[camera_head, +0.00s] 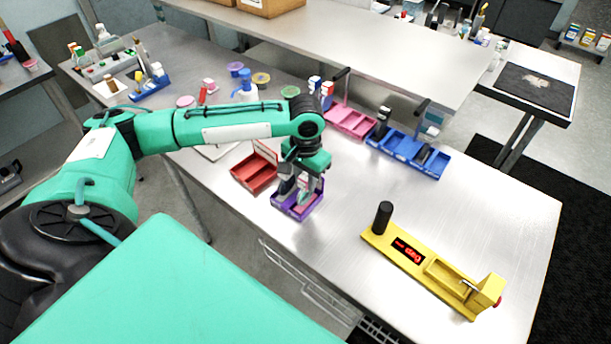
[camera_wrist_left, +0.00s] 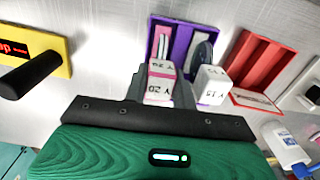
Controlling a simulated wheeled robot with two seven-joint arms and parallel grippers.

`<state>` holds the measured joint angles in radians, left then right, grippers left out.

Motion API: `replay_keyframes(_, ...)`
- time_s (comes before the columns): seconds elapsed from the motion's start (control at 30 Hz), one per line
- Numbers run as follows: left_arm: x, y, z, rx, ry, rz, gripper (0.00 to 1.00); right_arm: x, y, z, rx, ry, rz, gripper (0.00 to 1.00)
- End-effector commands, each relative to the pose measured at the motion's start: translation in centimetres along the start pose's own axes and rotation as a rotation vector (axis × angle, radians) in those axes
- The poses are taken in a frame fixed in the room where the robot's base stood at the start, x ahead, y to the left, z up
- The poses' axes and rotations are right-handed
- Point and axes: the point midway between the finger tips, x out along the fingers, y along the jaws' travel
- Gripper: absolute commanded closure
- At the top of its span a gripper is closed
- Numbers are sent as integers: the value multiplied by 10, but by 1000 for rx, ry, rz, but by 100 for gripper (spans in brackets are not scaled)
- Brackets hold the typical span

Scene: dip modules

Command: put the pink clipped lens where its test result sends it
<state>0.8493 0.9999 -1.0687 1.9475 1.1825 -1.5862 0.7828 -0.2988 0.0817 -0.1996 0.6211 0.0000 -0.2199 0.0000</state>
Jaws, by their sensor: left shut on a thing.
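My left gripper (camera_head: 297,192) points down into the purple tray (camera_head: 318,207) in the head view. In the left wrist view, its fingers (camera_wrist_left: 161,92) are shut on a pink-edged block with white labelled faces (camera_wrist_left: 160,80), the pink clipped lens. The block is at the purple tray (camera_wrist_left: 184,24); whether it touches the tray floor cannot be told. A white labelled block (camera_wrist_left: 211,85) stands beside the right finger, with a grey round lens (camera_wrist_left: 203,52) behind it. The yellow tester (camera_head: 440,270) has a lit red display (camera_head: 408,250), not clearly readable. My right gripper is out of view.
A red tray (camera_head: 255,172) stands left of the purple one. A pink tray (camera_head: 352,121) and a blue tray (camera_head: 425,158) stand behind. Bottles and small tubs fill the table's back left. The metal table is clear between the purple tray and the tester.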

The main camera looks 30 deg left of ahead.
Motion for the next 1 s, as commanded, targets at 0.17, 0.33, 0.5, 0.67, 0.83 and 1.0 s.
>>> replay_keyframes(0.17,3,0,0,0,1,0,100,0,-2,2,1,-3,-2,100)
replay_keyframes(0.33,4,0,0,0,0,0,100,-2,-4,2,2,-3,-4,100)
replay_keyframes(0.5,5,0,0,0,1,-1,52,-2,-4,2,2,-3,-4,100)
replay_keyframes(0.67,5,0,0,0,1,-1,52,-2,-4,2,1,-3,-4,100)
replay_keyframes(0.83,3,0,0,0,2,0,52,1,-4,2,1,-3,-4,100)
replay_keyframes(1.0,-21,0,-1,-1,5,0,52,8,-3,3,1,-3,-3,100)
